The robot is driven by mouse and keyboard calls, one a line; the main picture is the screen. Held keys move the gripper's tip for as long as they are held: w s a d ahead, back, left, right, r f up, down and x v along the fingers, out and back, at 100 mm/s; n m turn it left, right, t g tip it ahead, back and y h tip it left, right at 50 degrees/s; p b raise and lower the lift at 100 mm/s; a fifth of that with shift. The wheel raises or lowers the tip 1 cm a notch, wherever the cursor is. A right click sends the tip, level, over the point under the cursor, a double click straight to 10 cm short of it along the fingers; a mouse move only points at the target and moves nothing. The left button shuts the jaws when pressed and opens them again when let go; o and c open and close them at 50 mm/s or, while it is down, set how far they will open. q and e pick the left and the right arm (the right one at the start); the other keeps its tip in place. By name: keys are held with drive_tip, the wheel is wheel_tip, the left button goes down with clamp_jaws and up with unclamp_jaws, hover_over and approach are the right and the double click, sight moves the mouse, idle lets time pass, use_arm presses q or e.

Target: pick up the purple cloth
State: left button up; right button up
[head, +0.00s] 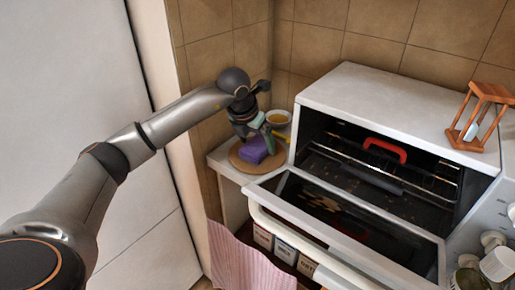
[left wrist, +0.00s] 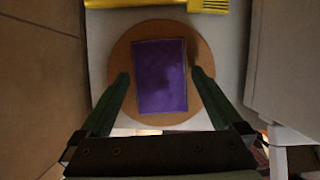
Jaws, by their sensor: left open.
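The purple cloth (head: 253,150) looks like a folded, block-like rectangle. It lies on a round brown board (head: 240,163) on the narrow white counter left of the oven. In the left wrist view the cloth (left wrist: 160,75) lies flat near the middle of the board (left wrist: 120,56). My left gripper (head: 257,128) is at the cloth, pointing down. In the left wrist view its two green fingers are open, one on each side of the cloth, with a gap on both sides (left wrist: 160,74). The height of the fingertips over the board is hard to tell. My right gripper is not in view.
A yellow brush-like tool (left wrist: 208,5) lies just beyond the board. A small bowl (head: 278,118) stands behind. The white oven (head: 390,100) is close on the right, its door (head: 340,225) open. A tiled wall (head: 205,65) is close on the left.

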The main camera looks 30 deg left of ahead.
use_arm(q)
drive_tip(key=shift+f, duration=0.2)
drive_tip(key=shift+c, duration=0.2)
drive_tip(key=c, duration=1.1)
drive_tip(key=shift+c, duration=0.2)
drive_tip(key=shift+r, duration=0.1)
